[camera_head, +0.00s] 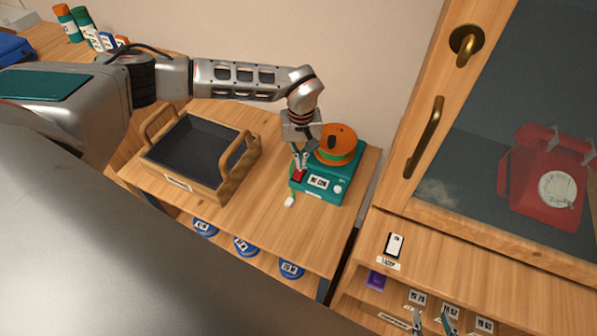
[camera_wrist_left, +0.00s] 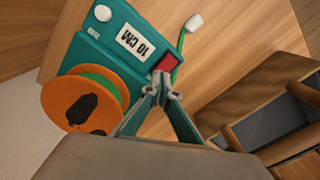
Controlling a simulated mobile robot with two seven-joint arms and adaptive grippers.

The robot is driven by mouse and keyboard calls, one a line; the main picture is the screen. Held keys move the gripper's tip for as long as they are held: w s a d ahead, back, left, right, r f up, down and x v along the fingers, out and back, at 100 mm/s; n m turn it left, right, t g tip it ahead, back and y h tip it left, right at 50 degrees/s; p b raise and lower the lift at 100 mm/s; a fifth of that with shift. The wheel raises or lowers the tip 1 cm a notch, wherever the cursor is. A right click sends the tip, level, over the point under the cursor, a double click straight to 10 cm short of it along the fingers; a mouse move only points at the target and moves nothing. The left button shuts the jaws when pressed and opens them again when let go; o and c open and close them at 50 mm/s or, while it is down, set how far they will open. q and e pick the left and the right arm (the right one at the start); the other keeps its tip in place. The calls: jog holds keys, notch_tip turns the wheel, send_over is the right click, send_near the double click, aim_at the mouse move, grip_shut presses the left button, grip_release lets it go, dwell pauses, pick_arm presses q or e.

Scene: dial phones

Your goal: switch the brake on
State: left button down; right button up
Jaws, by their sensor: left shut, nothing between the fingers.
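A teal box (camera_head: 322,188) stands on the wooden table with an orange spool (camera_head: 337,143) on it. In the left wrist view the teal box (camera_wrist_left: 110,48) has a "10 CM" label, a white round knob (camera_wrist_left: 103,13) and a red switch (camera_wrist_left: 164,62). The red switch also shows in the head view (camera_head: 298,177). My left gripper (camera_head: 299,166) is shut and empty, its tips right at the red switch; whether they touch it I cannot tell. In the left wrist view the tips (camera_wrist_left: 167,86) lie just below the switch. My right gripper (camera_head: 432,320) shows only its parted fingertips at the bottom edge.
A wooden tray with a dark inside (camera_head: 184,149) stands left of the box. A white plug-like end (camera_head: 289,202) on a green cord lies in front. A glass-doored cabinet with a red phone (camera_head: 550,180) is at right. Blue round things (camera_head: 245,246) sit below the table.

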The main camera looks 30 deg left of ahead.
aim_at(300, 170)
pick_arm(q)
jog(key=shift+f, duration=0.1)
dwell(0.4)
jog(key=shift+f+b, duration=0.3)
jog(key=shift+f, duration=0.2)
jog(key=shift+f, duration=0.6)
dwell(0.6)
jog(key=shift+r+p, duration=0.35)
jog(key=shift+r, duration=0.45)
jog(key=shift+r+p, duration=2.2)
jog(key=shift+r, duration=0.6)
jog(key=shift+f, duration=0.1)
